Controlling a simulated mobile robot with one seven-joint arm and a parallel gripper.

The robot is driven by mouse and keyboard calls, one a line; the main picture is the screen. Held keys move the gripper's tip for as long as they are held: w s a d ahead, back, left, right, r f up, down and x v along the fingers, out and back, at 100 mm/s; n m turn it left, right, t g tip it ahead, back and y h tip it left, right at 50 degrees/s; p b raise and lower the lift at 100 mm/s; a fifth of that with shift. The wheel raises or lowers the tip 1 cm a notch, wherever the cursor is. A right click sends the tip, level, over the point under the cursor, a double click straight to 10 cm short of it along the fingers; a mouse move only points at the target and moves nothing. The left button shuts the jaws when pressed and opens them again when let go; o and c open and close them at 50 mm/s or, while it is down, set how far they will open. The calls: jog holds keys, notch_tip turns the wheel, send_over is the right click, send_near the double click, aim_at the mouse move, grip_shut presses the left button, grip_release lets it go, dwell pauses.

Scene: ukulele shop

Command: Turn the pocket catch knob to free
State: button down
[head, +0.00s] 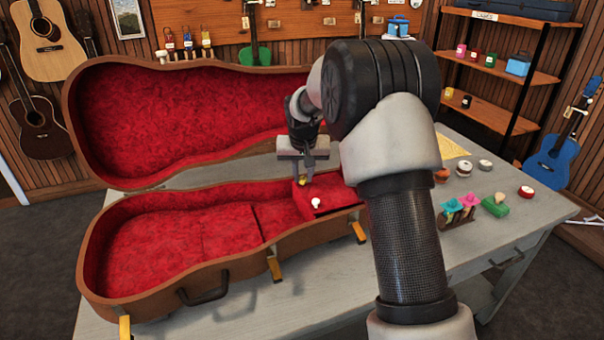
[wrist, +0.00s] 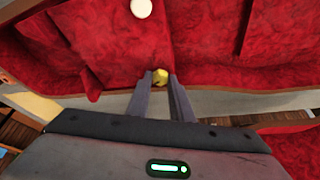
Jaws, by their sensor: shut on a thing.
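An open brown ukulele case (head: 250,262) with red plush lining lies on the grey table. A red pocket lid (head: 338,195) in its right part carries a white round knob (head: 315,203). The white knob also shows at the top of the wrist view (wrist: 141,8). A small yellow catch knob (head: 303,183) sits by the pocket's far edge. My gripper (head: 304,178) points down over the case, its fingertips at the yellow knob. In the wrist view the gripper (wrist: 162,80) is shut on the yellow knob (wrist: 160,75). The knob's turned position cannot be told.
The raised case lid (head: 180,110) stands behind and left of my gripper. Jars, a green block (head: 495,205) and a small rack of colourful pegs (head: 460,212) stand on the table (head: 500,240) at the right. Shelves (head: 500,70) stand behind.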

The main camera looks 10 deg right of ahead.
jog(key=n+y, duration=0.1)
jog(key=n, duration=0.1)
jog(key=n+p, duration=0.1)
jog(key=n, duration=0.1)
jog(key=n+y+p, duration=0.1)
jog(key=n, duration=0.1)
jog(key=shift+d+r+y, duration=0.1)
jog(key=shift+d+y, duration=0.2)
jog(key=shift+d, duration=0.1)
jog(key=n, duration=0.2)
jog(key=n+g+y+p, duration=0.1)
jog(key=shift+w+d+n, duration=0.15)
jog(key=shift+n, duration=0.25)
jog(key=shift+w+n+g+y+p, duration=0.1)
jog(key=shift+n+g+y+p, duration=0.5)
jog(key=shift+n, duration=0.9)
jog(key=c, duration=1.6)
grip_release()
jog(key=shift+o, duration=0.2)
jog(key=v, duration=1.7)
jog(key=shift+p, duration=0.45)
